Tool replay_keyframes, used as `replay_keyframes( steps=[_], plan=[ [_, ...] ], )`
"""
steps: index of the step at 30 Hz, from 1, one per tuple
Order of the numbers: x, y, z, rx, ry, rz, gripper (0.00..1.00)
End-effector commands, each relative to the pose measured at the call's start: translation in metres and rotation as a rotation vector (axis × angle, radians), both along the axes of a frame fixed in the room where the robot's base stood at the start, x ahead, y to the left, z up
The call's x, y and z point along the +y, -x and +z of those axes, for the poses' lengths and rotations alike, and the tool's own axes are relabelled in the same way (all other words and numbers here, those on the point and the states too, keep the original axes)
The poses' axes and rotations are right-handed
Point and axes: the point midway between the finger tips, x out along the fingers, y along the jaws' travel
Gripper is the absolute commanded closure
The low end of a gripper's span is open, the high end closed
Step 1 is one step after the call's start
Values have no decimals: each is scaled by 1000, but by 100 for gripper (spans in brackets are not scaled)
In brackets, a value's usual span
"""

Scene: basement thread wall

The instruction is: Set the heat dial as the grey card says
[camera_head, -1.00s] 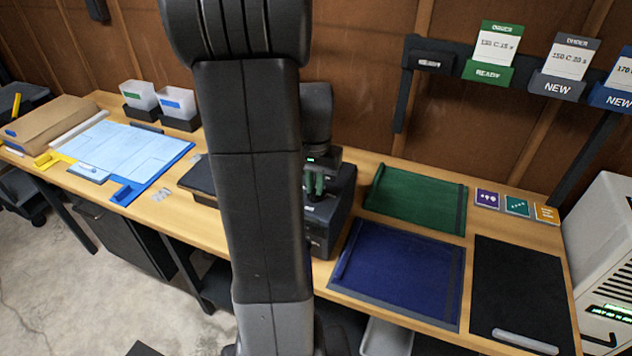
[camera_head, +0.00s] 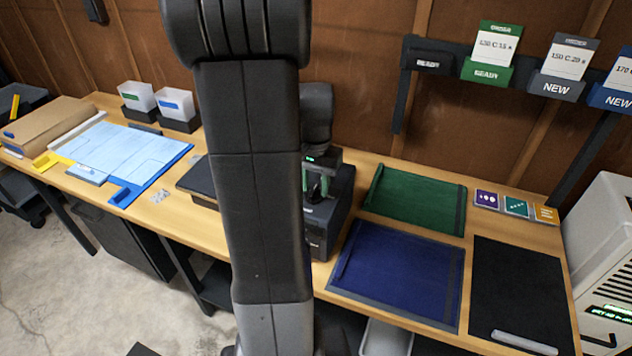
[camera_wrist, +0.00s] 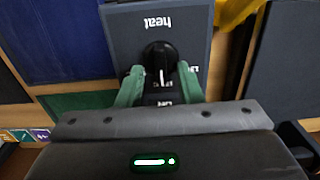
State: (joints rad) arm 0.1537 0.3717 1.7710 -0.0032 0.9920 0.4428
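The heat dial (camera_wrist: 160,57) is a round black knob on a dark panel (camera_wrist: 197,18) marked "heat", which reads upside down in the wrist view. Its white mark points down in that picture. My gripper (camera_wrist: 160,72) has green fingers standing apart, one on each side of the dial's lower part; I cannot tell whether they touch it. Partly hidden white labels show beside and below the dial. In the head view, my gripper (camera_head: 318,188) is at the black machine (camera_head: 343,195), and my arm hides much of it. The grey card (camera_head: 570,57) appears to read "150 C 20 s", above a "NEW" holder.
A green card (camera_head: 495,43) hangs over "READY", with a blue holder (camera_head: 612,98) at right. Green (camera_head: 415,200) and blue (camera_head: 400,275) mats and a black mat (camera_head: 515,290) lie right of the machine. A blue-white board (camera_head: 125,155) lies left.

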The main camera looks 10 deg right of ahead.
Motion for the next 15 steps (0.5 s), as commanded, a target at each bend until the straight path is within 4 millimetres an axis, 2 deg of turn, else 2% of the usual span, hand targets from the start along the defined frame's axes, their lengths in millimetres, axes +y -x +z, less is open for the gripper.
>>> replay_keyframes(
  steps=[5,8,11,15],
  plan=[
    [3,3,2,-2,1,1,67],
    [3,2,11,-2,2,1,67],
    [2,2,27,-5,2,0,67],
    [1,1,59,-6,2,0,67]
  ],
)
